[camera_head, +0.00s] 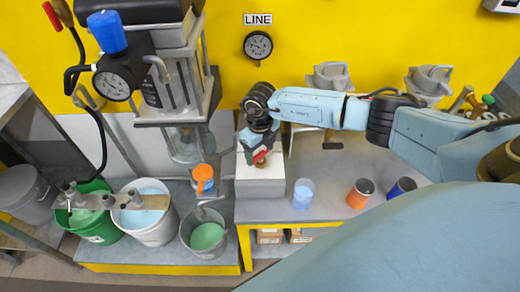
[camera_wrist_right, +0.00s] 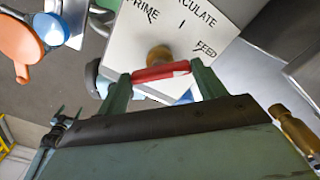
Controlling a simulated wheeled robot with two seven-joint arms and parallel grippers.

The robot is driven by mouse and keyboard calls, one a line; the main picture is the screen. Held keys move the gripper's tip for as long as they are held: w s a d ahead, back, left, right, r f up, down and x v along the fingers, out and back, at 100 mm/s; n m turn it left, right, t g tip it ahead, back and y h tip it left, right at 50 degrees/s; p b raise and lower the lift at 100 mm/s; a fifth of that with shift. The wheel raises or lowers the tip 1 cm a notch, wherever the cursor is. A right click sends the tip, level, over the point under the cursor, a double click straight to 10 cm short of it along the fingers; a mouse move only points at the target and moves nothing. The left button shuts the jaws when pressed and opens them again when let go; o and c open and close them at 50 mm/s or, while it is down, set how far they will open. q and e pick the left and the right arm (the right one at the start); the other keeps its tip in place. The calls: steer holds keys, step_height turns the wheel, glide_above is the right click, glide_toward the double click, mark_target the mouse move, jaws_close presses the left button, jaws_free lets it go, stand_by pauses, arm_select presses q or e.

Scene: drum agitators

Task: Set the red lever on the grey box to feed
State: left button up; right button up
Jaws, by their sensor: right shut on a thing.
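The grey box (camera_head: 262,188) stands on the bench in the middle of the head view, with a pale top. In the right wrist view its top plate (camera_wrist_right: 192,14) carries the words PRIME, FEED and a partly cut-off "CULATE". The red lever (camera_wrist_right: 160,72) lies beside a brass knob (camera_wrist_right: 160,53) on that plate; which word it points at I cannot tell. My right gripper (camera_wrist_right: 163,84) has its green fingers at the two ends of the red lever, shut on it. In the head view my right gripper (camera_head: 258,152) reaches down over the box and hides much of the lever (camera_head: 260,157). My left gripper is not in view.
A grey bucket (camera_head: 207,238), a white bucket (camera_head: 146,220) and a green bucket (camera_head: 92,222) stand left of the box. An orange-topped container (camera_head: 203,178) is close beside it. Several cups, including an orange one (camera_head: 360,193), stand on the right.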

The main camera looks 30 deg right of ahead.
mark_target(260, 153)
steer(key=shift+r, duration=0.1)
steer(key=o, duration=1)
step_height(260, 153, up, 13)
steer(key=shift+r+b, duration=0.15)
steer(key=shift+b, duration=0.3)
